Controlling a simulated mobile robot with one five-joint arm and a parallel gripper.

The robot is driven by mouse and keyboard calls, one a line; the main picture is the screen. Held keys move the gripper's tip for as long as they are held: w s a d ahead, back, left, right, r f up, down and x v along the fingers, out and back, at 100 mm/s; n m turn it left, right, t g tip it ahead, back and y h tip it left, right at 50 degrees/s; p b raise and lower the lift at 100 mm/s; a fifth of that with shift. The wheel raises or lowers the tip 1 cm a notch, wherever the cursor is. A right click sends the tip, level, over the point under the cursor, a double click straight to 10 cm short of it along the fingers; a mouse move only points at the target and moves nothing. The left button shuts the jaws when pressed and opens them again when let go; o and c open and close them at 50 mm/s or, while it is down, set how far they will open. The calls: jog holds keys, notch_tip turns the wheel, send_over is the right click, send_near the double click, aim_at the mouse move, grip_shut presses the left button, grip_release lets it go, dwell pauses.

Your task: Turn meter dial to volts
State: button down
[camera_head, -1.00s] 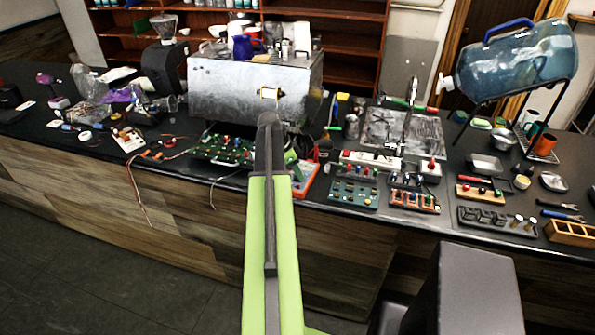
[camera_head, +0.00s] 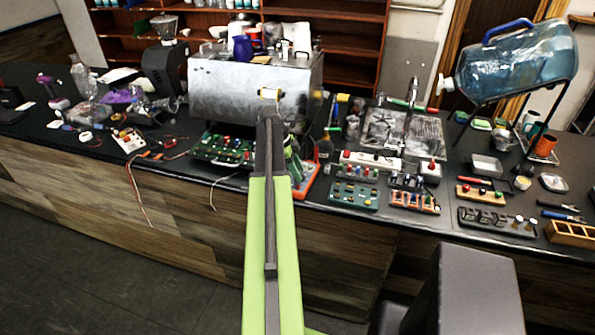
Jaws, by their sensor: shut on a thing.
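The meter (camera_head: 308,180), orange-red at its edge, lies on the dark counter just right of my arm's end. My arm covers most of it, and its dial and face markings are hidden. My gripper (camera_head: 293,163) is down at the meter, mostly behind my dark arm link. Only a little green and dark of it shows on the right side. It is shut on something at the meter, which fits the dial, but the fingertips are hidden.
A steel boiler box (camera_head: 230,95) stands behind the arm. A green circuit board (camera_head: 222,149) lies to the left, and a dark bottle (camera_head: 325,150) stands right of the meter. Another board (camera_head: 354,195) lies further right. Loose wires (camera_head: 137,190) hang over the front edge.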

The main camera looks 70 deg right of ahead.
jog(key=c, duration=0.8)
grip_release()
jog(key=shift+c, duration=0.2)
jog(key=p+v, duration=1.6)
jog(key=v, duration=0.1)
jog(key=shift+w, duration=0.2)
jog(key=shift+r, duration=0.1)
